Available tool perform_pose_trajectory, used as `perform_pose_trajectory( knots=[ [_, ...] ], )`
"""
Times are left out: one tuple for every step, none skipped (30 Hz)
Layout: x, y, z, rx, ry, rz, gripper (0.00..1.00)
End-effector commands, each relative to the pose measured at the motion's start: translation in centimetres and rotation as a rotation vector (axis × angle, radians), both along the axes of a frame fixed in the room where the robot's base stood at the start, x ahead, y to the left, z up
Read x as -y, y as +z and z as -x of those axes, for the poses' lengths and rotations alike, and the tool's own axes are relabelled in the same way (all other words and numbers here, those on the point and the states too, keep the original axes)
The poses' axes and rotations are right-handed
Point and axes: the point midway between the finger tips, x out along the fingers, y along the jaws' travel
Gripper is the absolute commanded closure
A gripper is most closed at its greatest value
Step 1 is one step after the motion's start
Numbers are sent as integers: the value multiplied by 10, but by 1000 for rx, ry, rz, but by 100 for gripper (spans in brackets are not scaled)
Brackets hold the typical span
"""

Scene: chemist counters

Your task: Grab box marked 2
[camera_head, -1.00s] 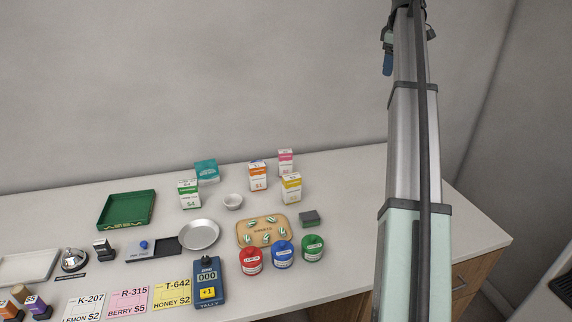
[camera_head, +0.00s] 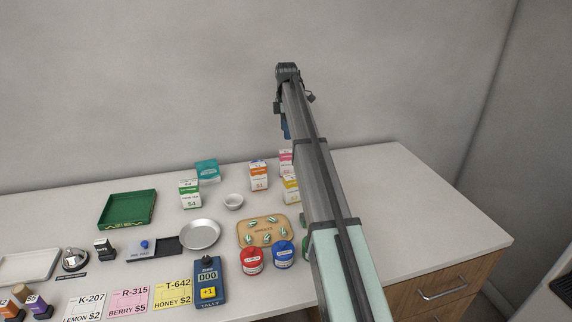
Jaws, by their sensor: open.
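A yellow-and-white box (camera_head: 291,189) stands upright right of centre on the counter, partly hidden by my arm. An orange-and-white box (camera_head: 258,176) stands left of it and a pink-and-white box (camera_head: 286,160) behind it, also partly covered. The digits on the yellow and pink boxes are too small or covered to read, so I cannot tell which is marked 2. My gripper (camera_head: 285,130) hangs at the far end of the arm, small and mostly hidden behind it. It is open, appears empty and is apart from the boxes.
A green-and-white box marked 4 (camera_head: 189,194) and a teal box (camera_head: 206,171) stand to the left. A small white bowl (camera_head: 234,201), a metal dish (camera_head: 200,234) and a wooden board (camera_head: 244,240) lie in front. Red (camera_head: 252,262) and blue (camera_head: 284,256) jars stand nearer. The counter's right (camera_head: 410,200) is clear.

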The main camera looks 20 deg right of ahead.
Motion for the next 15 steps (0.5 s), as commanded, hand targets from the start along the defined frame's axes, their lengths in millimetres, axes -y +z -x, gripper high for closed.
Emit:
perform_pose_trajectory(
  knots=[
    [-1, -4, 0, -2, 4, 0, 34],
    [-1, -6, 0, -2, 4, 0, 34],
    [-1, -9, 0, -2, 5, 0, 34],
    [-1, -11, 0, -2, 4, 0, 34],
    [-1, -14, 0, -2, 4, 0, 34],
    [-1, -19, 1, -3, 4, 0, 34],
    [-1, -23, 1, -3, 3, 0, 34],
    [-1, -28, 1, -4, 3, 0, 34],
    [-1, -34, 2, -3, 3, 0, 34],
    [-1, -39, 1, -3, 3, 0, 34],
    [-1, -44, 1, -3, 3, 0, 34],
    [-1, -52, 2, -3, 3, 0, 34],
    [-1, -57, 2, -4, 2, 0, 34],
    [-1, -62, 2, -4, 2, 0, 34],
    [-1, -68, 2, -3, 2, 0, 34]
  ],
)
